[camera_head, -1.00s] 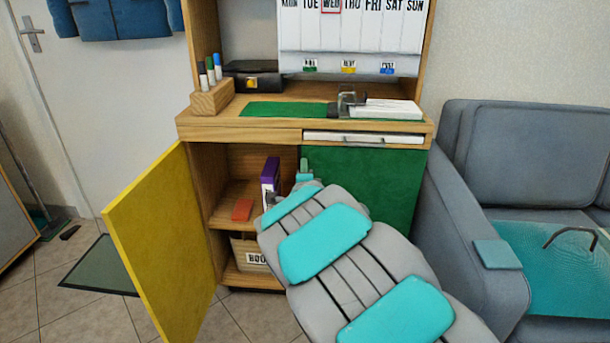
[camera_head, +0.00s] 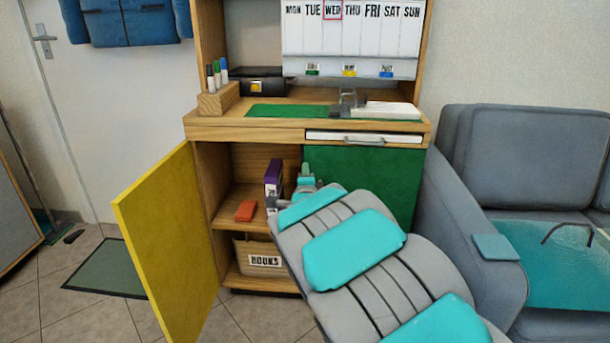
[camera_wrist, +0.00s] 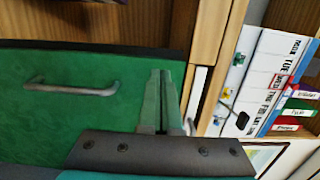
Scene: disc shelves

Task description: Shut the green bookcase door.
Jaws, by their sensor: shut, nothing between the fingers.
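The green door (camera_head: 375,175) is the right-hand door of the wooden bookcase, under the drawer, and looks flush or nearly flush with the front. My arm hides its lower left part in the head view. In the wrist view the green door (camera_wrist: 60,100) fills the left, with a grey bar handle (camera_wrist: 72,87) and a dark strip along one long edge. My gripper (camera_head: 305,178) is at the door's upper left edge. In the wrist view its shut, empty fingers (camera_wrist: 160,76) lie over the door near its top edge; I cannot tell if they touch it.
The yellow door (camera_head: 170,245) stands wide open at left, showing a purple box (camera_head: 273,180), an orange block (camera_head: 245,211) and a books basket (camera_head: 265,262). The drawer (camera_head: 362,138) is above the green door. A grey sofa (camera_head: 465,215) stands close at right.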

